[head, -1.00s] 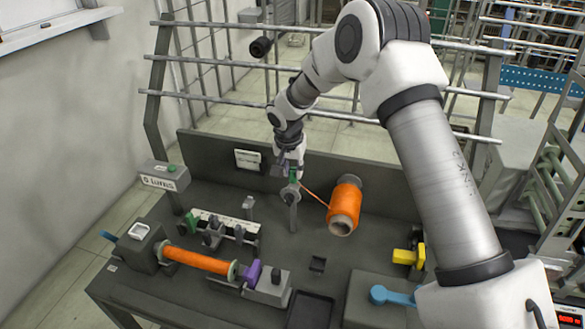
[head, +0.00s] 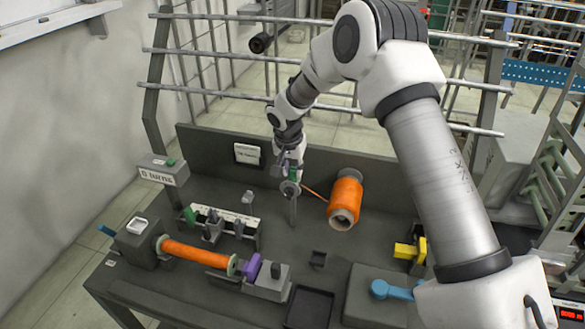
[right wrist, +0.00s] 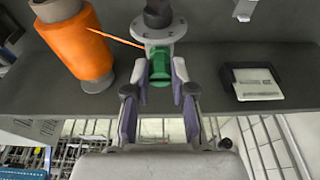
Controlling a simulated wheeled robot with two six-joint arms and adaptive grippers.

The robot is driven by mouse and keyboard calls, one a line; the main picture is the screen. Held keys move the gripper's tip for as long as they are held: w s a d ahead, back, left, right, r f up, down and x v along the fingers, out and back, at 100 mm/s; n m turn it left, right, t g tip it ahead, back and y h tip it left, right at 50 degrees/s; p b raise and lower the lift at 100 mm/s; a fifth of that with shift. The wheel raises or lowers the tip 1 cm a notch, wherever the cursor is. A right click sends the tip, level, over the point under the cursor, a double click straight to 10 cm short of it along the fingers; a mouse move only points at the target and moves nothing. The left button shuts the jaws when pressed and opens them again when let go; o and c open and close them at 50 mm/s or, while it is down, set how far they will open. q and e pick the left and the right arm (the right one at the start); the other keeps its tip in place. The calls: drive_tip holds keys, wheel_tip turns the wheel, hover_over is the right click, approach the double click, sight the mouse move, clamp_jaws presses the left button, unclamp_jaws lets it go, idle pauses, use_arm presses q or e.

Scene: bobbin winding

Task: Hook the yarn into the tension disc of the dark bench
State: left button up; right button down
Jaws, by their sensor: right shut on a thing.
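On the dark bench (head: 140,290), a grey disc (head: 290,188) tops a thin upright post (head: 293,212); the disc with its small holes also shows in the right wrist view (right wrist: 160,31). My right gripper (head: 293,170) is at the disc, shut on a green piece (right wrist: 160,62) right beside it. Orange yarn (head: 315,193) runs from the orange yarn cone (head: 345,197) to the disc area. In the right wrist view the yarn (right wrist: 115,38) reaches the disc's left side; whether it sits inside the disc cannot be told. My left gripper is out of view.
An orange-wound bobbin (head: 195,256) lies in a winder at the front left, beside a purple part (head: 251,267). A guide rack (head: 225,222) and a sign box (head: 163,170) stand behind it. A yellow part (head: 408,250) and blue lever (head: 390,290) are at the right.

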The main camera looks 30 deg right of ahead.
drive_tip(key=shift+w+a+r, duration=0.15)
drive_tip(key=shift+w+a, duration=0.05)
drive_tip(key=shift+w, duration=0.2)
drive_tip(key=shift+w+a+p, duration=0.7)
drive_tip(key=shift+w+a, duration=0.75)
drive_tip(key=shift+w, duration=0.1)
drive_tip(key=shift+w+a+r+p, duration=0.15)
drive_tip(key=shift+r+p, duration=0.65)
drive_tip(key=shift+r, duration=0.4)
drive_tip(key=shift+w+a+r+p, duration=0.15)
drive_tip(key=shift+r+p, duration=0.65)
drive_tip(key=shift+r, duration=0.4)
